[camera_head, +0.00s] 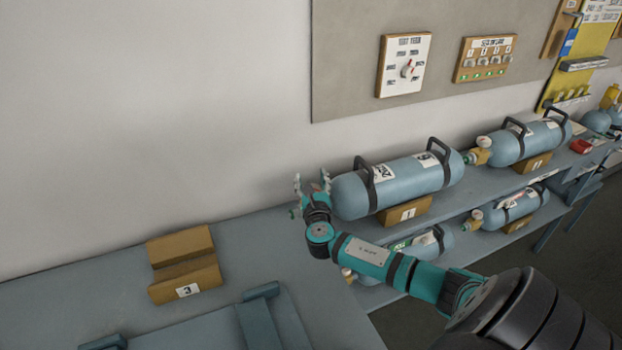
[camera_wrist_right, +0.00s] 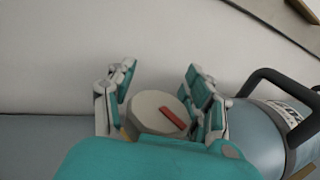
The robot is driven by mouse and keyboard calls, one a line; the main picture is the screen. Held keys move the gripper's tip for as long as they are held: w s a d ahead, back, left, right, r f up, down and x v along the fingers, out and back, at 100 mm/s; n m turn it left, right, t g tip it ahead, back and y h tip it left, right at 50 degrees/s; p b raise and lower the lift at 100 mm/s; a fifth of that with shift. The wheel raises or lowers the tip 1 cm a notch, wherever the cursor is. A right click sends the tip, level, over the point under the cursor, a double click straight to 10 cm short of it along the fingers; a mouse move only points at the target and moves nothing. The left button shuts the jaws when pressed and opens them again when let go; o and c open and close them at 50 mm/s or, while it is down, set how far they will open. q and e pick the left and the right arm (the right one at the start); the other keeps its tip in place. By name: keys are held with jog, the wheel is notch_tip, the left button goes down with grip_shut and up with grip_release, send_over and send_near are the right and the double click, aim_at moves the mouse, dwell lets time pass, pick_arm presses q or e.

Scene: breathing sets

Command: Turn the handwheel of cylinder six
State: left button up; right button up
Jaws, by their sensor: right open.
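A large light-blue cylinder (camera_head: 405,180) with two dark carrying handles lies on a wooden cradle marked 1 (camera_head: 404,212). In the right wrist view a pale round handwheel (camera_wrist_right: 150,112) with a red mark sits between the open fingers of the right gripper (camera_wrist_right: 160,105). I cannot tell if the fingers touch it. In the head view my gripper hides most of the handwheel. My left gripper is not in view.
Another cylinder (camera_head: 523,142) lies further right on the bench; more lie on the shelf below, one (camera_head: 509,208) to the right. An empty cradle marked 3 (camera_head: 185,262) stands left. A grey board (camera_head: 345,55) with two panels hangs behind. The bench between is clear.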

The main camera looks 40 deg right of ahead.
jog(key=shift+d, duration=0.1)
jog(key=shift+c, duration=0.2)
jog(key=shift+w, duration=0.15)
jog(key=c, duration=0.9)
jog(key=shift+f, duration=0.1)
grip_shut()
jog(key=shift+f, duration=0.1)
